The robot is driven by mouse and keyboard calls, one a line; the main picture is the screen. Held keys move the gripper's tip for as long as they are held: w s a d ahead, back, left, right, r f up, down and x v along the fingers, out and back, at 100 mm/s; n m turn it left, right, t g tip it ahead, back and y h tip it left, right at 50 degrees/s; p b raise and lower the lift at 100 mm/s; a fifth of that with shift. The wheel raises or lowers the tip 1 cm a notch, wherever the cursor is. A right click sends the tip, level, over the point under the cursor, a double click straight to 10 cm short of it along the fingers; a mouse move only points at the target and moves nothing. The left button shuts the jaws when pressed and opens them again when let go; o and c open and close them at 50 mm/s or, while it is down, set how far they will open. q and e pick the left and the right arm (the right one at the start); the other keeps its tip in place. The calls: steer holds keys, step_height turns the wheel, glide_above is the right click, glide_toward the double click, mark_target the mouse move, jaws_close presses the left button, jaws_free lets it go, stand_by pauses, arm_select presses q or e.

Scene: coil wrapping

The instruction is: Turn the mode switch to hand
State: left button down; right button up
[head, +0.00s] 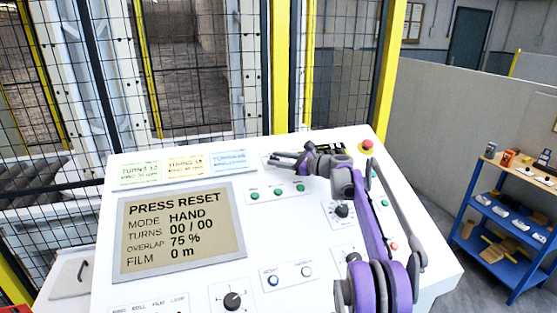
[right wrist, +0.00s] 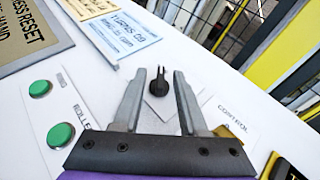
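The screen (head: 180,231) on the white console reads PRESS RESET and MODE HAND. In the right wrist view, a small black rotary knob (right wrist: 159,84) stands on a pale plate, seen between my right gripper's fingertips (right wrist: 158,76). A gap shows on both sides of it. The plate's label is not readable, so I cannot confirm that it is the mode switch. In the head view, my right gripper (head: 276,160) is over the upper part of the console and hides that knob. Its fingers are open and hold nothing. My left gripper is not in view.
Other black knobs (head: 342,209) (head: 232,300) sit lower on the console. Green buttons (head: 277,193) lie just below the gripper, and a red button (head: 367,146) is at the top right corner. A fence (head: 200,70) stands behind; a blue shelf (head: 500,225) is right.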

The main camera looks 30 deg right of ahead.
steer(key=b+v, duration=0.1)
steer(key=v, duration=0.8)
steer(key=shift+s+d, duration=0.1)
steer(key=shift+s, duration=0.2)
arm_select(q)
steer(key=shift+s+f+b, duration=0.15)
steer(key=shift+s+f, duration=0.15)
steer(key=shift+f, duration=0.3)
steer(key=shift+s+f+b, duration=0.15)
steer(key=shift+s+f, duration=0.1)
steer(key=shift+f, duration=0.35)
arm_select(e)
steer(key=shift+s+d+r, duration=0.1)
steer(key=shift+s+d, duration=0.2)
steer(key=shift+s, duration=0.2)
